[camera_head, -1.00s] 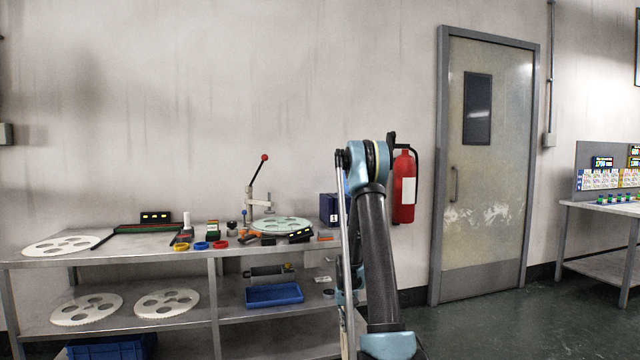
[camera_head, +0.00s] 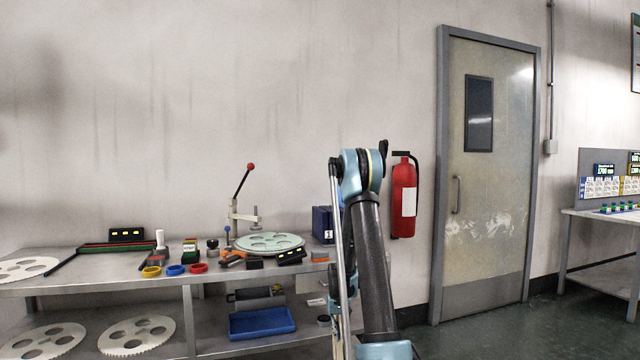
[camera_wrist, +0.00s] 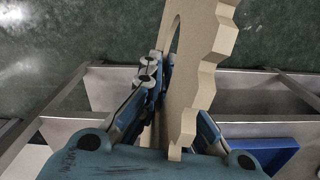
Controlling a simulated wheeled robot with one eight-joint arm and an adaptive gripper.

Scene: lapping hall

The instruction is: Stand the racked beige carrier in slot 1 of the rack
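In the wrist view my gripper (camera_wrist: 178,100) is closed around a flat beige carrier (camera_wrist: 205,55) with a toothed edge and part of a large cut-out. The carrier stands edge-on between the fingers and runs off the top of the picture. My gripper and the carrier do not show in the head view, where only my arm is seen. I cannot make out the rack or its slot 1 for sure in either view.
A metal bench (camera_head: 120,280) stands along the wall, with a lever press (camera_head: 240,205), a pale green disc (camera_head: 268,244) and coloured rings on top. White toothed discs (camera_head: 137,335) and a blue tray (camera_head: 262,322) lie on its lower shelf. A fire extinguisher (camera_head: 404,195) and door (camera_head: 487,170) are to the right.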

